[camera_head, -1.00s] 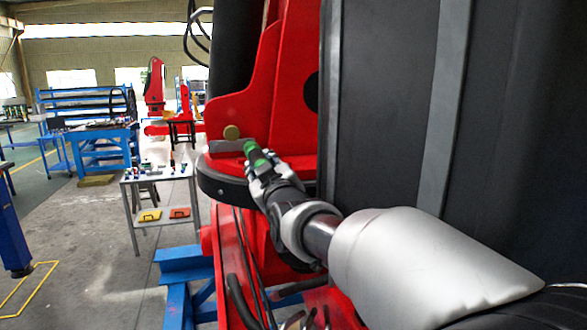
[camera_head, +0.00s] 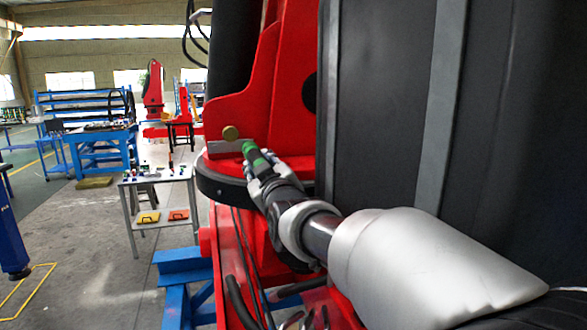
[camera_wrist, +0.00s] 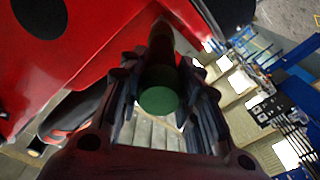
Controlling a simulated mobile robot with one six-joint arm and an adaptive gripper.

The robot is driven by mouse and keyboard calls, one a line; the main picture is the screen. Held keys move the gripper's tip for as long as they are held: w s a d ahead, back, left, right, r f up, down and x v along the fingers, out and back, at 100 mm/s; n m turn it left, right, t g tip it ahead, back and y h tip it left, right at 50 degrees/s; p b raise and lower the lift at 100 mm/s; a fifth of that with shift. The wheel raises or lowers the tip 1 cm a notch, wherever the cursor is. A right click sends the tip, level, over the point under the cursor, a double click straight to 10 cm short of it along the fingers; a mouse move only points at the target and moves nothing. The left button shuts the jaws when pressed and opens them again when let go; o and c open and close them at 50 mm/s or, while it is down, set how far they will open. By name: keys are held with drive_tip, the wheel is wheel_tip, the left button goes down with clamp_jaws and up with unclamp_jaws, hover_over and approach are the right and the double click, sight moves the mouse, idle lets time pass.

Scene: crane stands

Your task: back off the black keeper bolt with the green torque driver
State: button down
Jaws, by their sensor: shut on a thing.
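The green torque driver (camera_head: 255,157) is held in my gripper (camera_head: 262,170), beside the red crane body (camera_head: 275,105). In the wrist view the driver's round green end (camera_wrist: 159,101) sits between the two dark fingers of my gripper (camera_wrist: 160,85), and its shaft points away from the camera toward the red surface. The driver's far tip is near a grey block (camera_head: 224,146) on the red part; I cannot tell whether they touch. A round brass-coloured knob (camera_head: 231,132) stands just above that block. I cannot make out the black keeper bolt; the driver may hide it.
A large dark cylinder (camera_head: 385,110) fills the right side close to my arm. A rounded dark ledge (camera_head: 225,190) lies below the driver. A small trolley (camera_head: 158,178) with tools and trays stands to the left. The floor between is clear.

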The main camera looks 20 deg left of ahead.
drive_tip(key=shift+d+r, duration=0.1)
drive_tip(key=shift+d, duration=0.05)
drive_tip(key=shift+s+d+b, duration=0.1)
drive_tip(key=shift+s+b, duration=0.1)
drive_tip(key=shift+b, duration=0.3)
drive_tip(key=shift+b+v, duration=1.35)
drive_tip(key=shift+v, duration=0.85)
drive_tip(key=shift+s+r, duration=0.1)
drive_tip(key=shift+r, duration=0.05)
